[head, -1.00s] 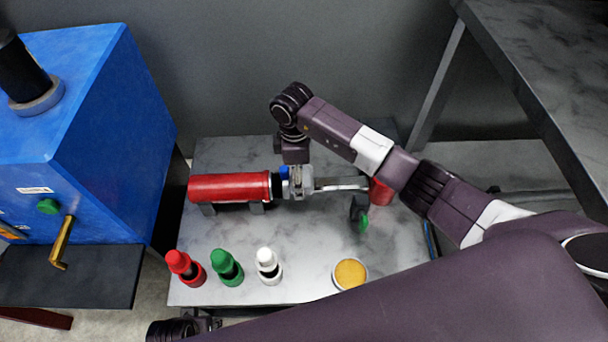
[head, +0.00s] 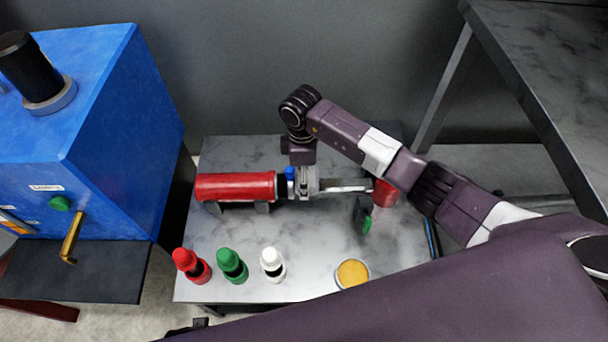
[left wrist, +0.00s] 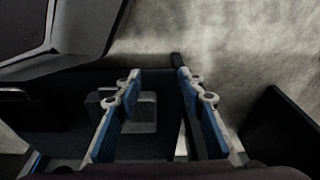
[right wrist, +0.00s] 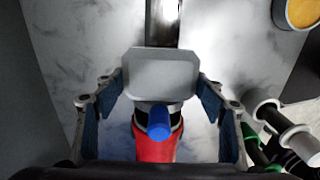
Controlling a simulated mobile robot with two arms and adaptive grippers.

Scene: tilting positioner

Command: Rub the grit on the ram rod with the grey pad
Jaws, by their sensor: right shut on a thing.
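A red ram (head: 235,187) lies across the table in the head view, with its bare metal ram rod (head: 347,186) running to the right. In the right wrist view the rod (right wrist: 163,25) runs away beyond the pad. My right gripper (head: 306,186) is over the rod near the ram's collar. It is shut on the grey pad (right wrist: 162,76), which lies between its fingertips and hides part of the rod. I cannot tell whether pad and rod touch. I cannot make out grit. My left gripper (left wrist: 159,73) is open and empty in the left wrist view.
A blue port cap (right wrist: 159,122) stands up beside the pad. Red (head: 191,265), green (head: 232,265) and white (head: 272,264) bottles and a yellow-topped tin (head: 352,273) stand along the front. A blue machine (head: 95,120) is at left. A green-knobbed clamp (head: 366,222) is near the rod's end.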

